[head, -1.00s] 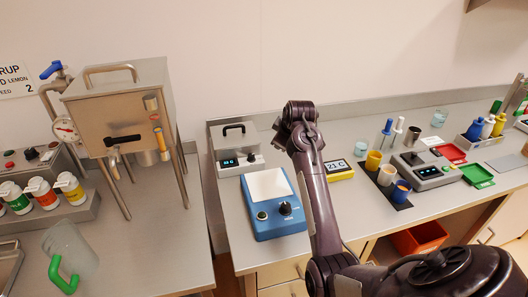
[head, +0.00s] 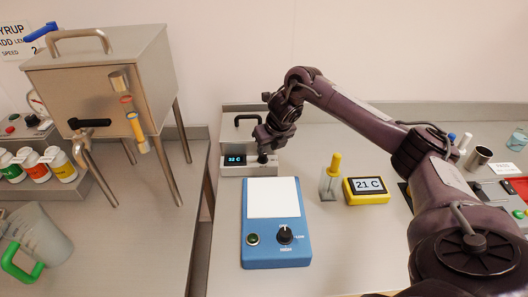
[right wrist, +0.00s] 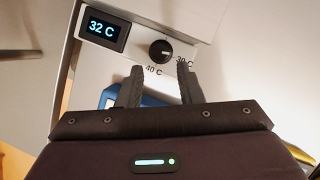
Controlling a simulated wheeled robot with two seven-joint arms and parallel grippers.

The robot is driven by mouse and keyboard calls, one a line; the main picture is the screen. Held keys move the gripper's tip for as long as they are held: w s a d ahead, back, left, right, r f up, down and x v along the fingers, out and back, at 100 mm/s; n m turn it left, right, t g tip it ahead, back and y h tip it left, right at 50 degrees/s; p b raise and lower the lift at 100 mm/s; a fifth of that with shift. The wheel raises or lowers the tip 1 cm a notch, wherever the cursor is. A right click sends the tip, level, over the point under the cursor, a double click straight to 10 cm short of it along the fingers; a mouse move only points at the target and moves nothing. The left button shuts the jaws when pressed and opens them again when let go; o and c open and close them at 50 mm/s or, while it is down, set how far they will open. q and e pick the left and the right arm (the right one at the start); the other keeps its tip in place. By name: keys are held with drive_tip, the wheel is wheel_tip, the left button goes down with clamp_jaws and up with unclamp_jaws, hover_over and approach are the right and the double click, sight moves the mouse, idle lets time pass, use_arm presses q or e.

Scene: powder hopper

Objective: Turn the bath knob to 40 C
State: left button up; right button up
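The bath (head: 236,118) is a pale metal box at the back of the right counter. Its front display (head: 235,160) reads 32 C, also legible in the right wrist view (right wrist: 103,30). The round black bath knob (right wrist: 161,50) is beside the display, with a 30 C label to its right and a 40 C label below. My right gripper (right wrist: 160,84) is open, its two dark fingers pointing toward the knob with the tips just short of it. In the head view my right gripper (head: 264,145) is at the bath front, partly covering it. My left gripper is out of view.
A blue stirrer plate (head: 276,250) with a white top stands in front of the bath. A steel hopper (head: 98,80) stands on the left counter.

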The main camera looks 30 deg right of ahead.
sight(264, 155)
drive_tip(key=p+x, duration=0.1)
drive_tip(key=x, duration=0.4)
drive_tip(key=shift+w+d+f, duration=0.1)
drive_tip(key=shift+w+f, duration=0.05)
drive_tip(key=shift+f, duration=0.1)
drive_tip(key=shift+r, duration=0.1)
drive_tip(key=c, duration=0.7)
